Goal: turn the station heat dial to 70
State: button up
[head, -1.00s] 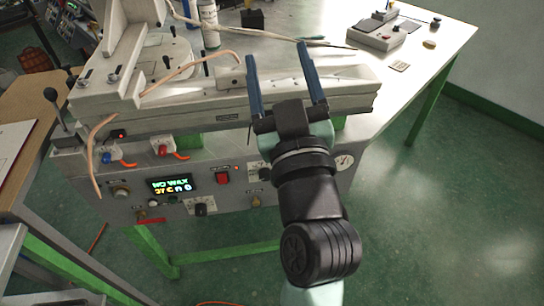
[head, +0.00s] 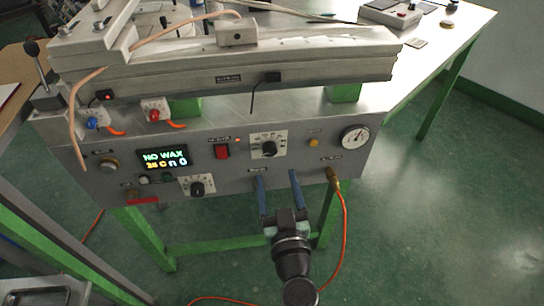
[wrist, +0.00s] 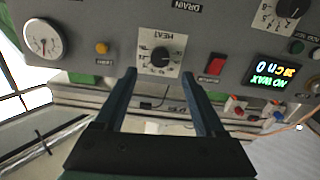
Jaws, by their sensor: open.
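The heat dial (head: 269,149) is a black knob on a white scale plate on the front panel of the grey wax station (head: 228,165). In the wrist view the picture is upside down, and the dial (wrist: 160,58) shows under the word HEAT; its exact setting is too small to read. My gripper (head: 278,176) is open and empty, with two blue fingers pointing up toward the panel, just below the dial. In the wrist view the dial lies about midway between the fingertips (wrist: 159,73), apart from them.
A second black dial (head: 197,188), a red switch (head: 222,152), an amber button (head: 313,142) and a gauge (head: 355,137) share the panel. The display (head: 163,159) reads NO WAX. An orange hose (head: 344,215) hangs right of my gripper. A thin black cable (head: 254,97) hangs above the dial.

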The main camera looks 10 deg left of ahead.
aim_at(271, 153)
jog(key=x, duration=0.6)
jog(key=shift+w+a, duration=0.15)
jog(key=shift+w, duration=0.2)
jog(key=shift+c, duration=0.4)
grip_shut()
